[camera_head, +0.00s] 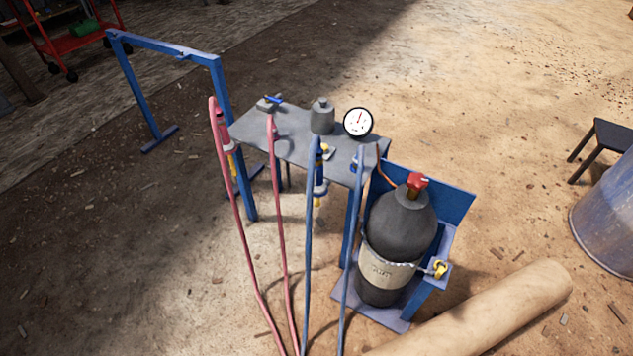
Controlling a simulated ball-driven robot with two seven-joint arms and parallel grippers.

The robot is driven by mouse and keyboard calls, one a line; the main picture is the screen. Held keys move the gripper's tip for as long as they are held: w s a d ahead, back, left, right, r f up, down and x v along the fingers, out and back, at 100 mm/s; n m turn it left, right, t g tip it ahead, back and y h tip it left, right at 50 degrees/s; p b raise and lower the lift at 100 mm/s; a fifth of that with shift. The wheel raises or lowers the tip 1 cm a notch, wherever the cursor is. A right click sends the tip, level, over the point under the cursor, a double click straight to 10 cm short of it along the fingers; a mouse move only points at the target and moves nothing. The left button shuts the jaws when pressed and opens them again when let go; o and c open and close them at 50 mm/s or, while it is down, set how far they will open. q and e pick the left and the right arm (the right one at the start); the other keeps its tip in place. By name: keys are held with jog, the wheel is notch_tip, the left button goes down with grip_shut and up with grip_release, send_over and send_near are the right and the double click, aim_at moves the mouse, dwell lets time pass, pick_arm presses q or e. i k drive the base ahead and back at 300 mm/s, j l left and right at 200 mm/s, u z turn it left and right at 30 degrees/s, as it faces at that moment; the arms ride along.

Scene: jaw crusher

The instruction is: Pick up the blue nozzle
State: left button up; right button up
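A blue nozzle (320,178) with a yellow part at its lower end hangs at the front edge of the small grey table (285,140). A blue hose (308,250) rises in front of it and bends over at its top, partly covering it. A second blue hose (346,250) rises to its right and ends near a small blue fitting (356,165) at the table edge. Neither of my grippers is in view.
A red nozzle (224,130) hangs left, with pink hoses (243,225). A gauge (358,122), grey canister (322,116) and blue-handled valve (268,103) stand on the table. A dark gas cylinder (400,225) stands right, behind a beige roll (490,312). A blue frame (165,47) stands left.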

aim_at(319, 185)
jog(key=u, duration=3.95)
jog(key=z, duration=1.45)
jog(key=i+l+z, duration=0.1)
jog(key=z, duration=0.35)
jog(key=i+z, duration=0.1)
jog(key=z, duration=0.4)
jog(key=i+l+z, duration=0.1)
jog(key=z, duration=0.35)
jog(key=i+z, duration=0.1)
jog(key=z, duration=0.35)
jog(key=i+z, duration=0.1)
jog(key=z, duration=0.35)
jog(key=i+j, duration=0.2)
jog(key=j+z, duration=0.05)
